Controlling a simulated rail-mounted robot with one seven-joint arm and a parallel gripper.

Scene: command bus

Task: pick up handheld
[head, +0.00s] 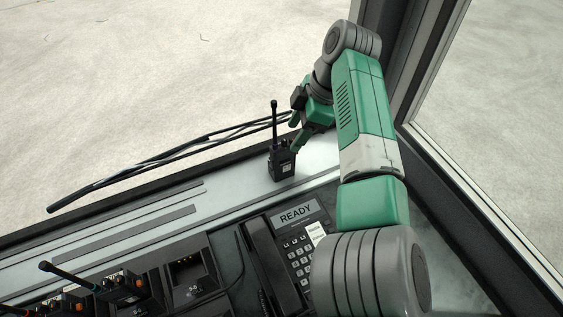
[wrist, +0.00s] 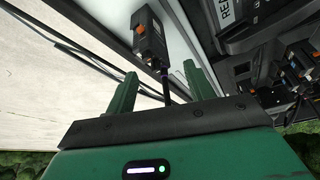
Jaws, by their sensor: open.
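A black handheld radio (head: 282,158) with a thick upright antenna stands on the pale ledge below the windscreen in the head view. In the wrist view the handheld (wrist: 150,36) shows beyond the fingers, its antenna pointing back towards my gripper. My gripper (wrist: 158,88) is open, with one green finger on each side of the antenna. Nothing is gripped, and the radio's body is past the fingertips. In the head view my gripper (head: 299,134) is just right of the handheld, partly hidden by my own wrist.
More handhelds (head: 122,287) sit in chargers at lower left. An empty charger slot (head: 189,273) is beside them. A desk phone (head: 270,262) with a READY display stands nearer. Wipers (head: 170,155) lie outside the windscreen, and a dark window post (head: 390,65) rises at right.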

